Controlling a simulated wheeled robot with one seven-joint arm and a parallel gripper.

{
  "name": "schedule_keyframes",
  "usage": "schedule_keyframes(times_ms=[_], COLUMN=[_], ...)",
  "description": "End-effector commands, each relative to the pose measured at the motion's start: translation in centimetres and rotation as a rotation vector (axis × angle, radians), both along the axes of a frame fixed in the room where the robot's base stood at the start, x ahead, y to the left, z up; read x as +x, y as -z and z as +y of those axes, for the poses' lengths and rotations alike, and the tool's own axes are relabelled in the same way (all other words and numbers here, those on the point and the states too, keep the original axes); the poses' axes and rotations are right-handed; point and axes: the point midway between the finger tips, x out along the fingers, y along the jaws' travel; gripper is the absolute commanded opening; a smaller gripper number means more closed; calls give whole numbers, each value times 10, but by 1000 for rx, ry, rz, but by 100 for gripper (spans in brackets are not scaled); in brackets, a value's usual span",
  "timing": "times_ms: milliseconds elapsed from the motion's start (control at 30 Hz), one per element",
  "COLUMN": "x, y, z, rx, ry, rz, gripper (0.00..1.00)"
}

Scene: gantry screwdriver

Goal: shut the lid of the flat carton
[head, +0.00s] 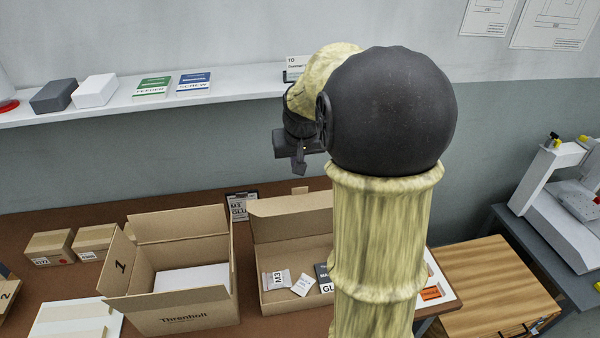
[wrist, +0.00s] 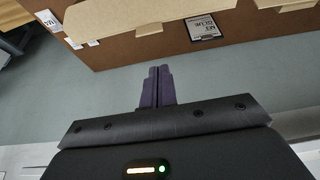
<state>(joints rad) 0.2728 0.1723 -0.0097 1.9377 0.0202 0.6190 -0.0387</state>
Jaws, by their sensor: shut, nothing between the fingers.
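The flat carton (head: 267,299) sits open on the brown table in the head view. Its lid (head: 290,222) stands up at the back, with a small tab on its top edge. Inside lie an M3 packet, a white packet and a dark box; my arm hides the carton's right part. My gripper (head: 299,172) is shut and empty, above and behind the raised lid, apart from it. In the wrist view my gripper's shut fingers (wrist: 160,73) point toward the table's back edge.
A taller open Threnholt carton (head: 185,316) stands close on the left. An M3 glue card (head: 241,206) lies behind, between the two cartons. Small boxes (head: 50,247) sit farther left. A shelf (head: 220,98) runs along the wall. A wooden crate (head: 495,285) is at right.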

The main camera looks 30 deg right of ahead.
Motion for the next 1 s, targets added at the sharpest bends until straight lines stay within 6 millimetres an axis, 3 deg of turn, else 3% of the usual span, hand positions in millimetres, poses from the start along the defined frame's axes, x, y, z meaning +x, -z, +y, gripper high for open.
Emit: schedule_keyframes(times_ms=[100, 533, 1000], x=[9, 10, 37], y=[-14, -10, 52], z=[-14, -14, -22], rx=[-3, -4, -3], ry=[21, 22, 22], rz=[-13, -13, -11], gripper=[0, 0, 0])
